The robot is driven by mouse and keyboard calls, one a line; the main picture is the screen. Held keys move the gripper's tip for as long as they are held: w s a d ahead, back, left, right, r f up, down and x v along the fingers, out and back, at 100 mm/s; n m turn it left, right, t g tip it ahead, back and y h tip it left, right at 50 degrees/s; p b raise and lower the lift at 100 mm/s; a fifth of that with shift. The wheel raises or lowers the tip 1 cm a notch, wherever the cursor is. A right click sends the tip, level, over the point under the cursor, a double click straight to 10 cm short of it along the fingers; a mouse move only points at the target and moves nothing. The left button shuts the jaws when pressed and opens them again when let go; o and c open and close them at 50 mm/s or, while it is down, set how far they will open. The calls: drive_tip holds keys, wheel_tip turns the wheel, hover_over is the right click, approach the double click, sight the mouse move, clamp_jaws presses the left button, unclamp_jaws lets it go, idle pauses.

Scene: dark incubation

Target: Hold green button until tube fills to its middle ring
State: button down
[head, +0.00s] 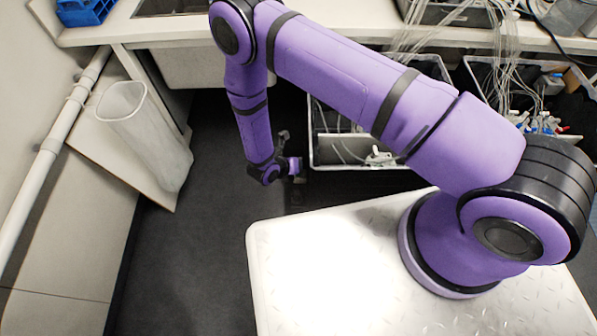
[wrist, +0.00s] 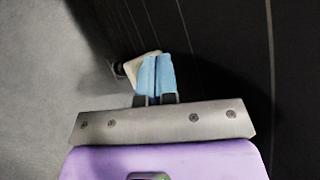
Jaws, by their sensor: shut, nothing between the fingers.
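My gripper (head: 297,178) hangs low over the dark floor at the end of my purple arm, left of a grey crate under the bench. In the wrist view its two blue fingertips (wrist: 155,75) are pressed together with nothing between them. I see no green button and no tube with a middle ring in either view. Just behind the fingertips in the wrist view is a small cream-coloured piece (wrist: 147,58), partly hidden by them; I cannot tell what it is or whether they touch it.
A bench (head: 165,30) with a sink runs along the back, with a blue rack (head: 84,10) at its left end. A clear bin (head: 150,135) and a white pipe (head: 50,150) stand at left. Crates of tubing (head: 335,158) sit under the bench. Dark floor (head: 195,250) is free.

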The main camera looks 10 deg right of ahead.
drive_tip(key=shift+f, duration=0.1)
drive_tip(key=shift+f, duration=0.3)
drive_tip(key=shift+f, duration=0.4)
idle(7.2)
